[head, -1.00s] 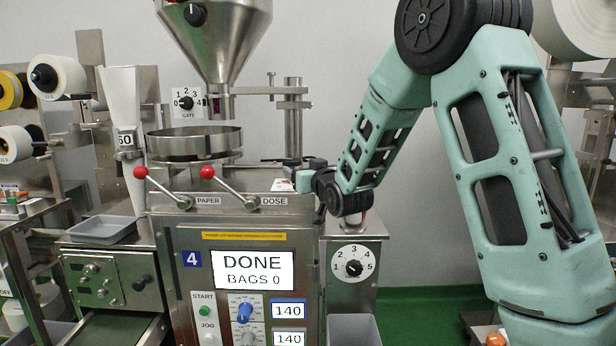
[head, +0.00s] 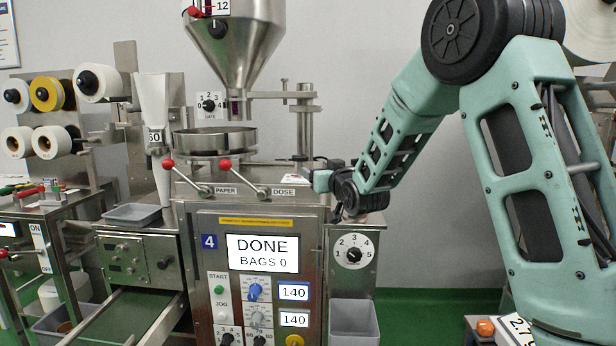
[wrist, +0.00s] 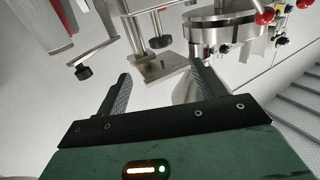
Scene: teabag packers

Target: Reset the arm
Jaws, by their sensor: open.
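My gripper (wrist: 160,90) shows in the wrist view with its two dark fingers apart and nothing between them. In the head view my arm reaches from the right to beside the teabag machine (head: 262,215), near the top of its right side. The fingertips are hard to make out there. The machine's screen (head: 262,254) reads "DONE" and "BAGS 0".
A steel hopper (head: 222,50) stands above a round pan (head: 215,141). Two red-knobbed levers, PAPER (head: 188,178) and DOSE (head: 245,179), stick out in front. A grey bin (head: 354,322) sits at lower right. Paper rolls (head: 97,83) hang at left.

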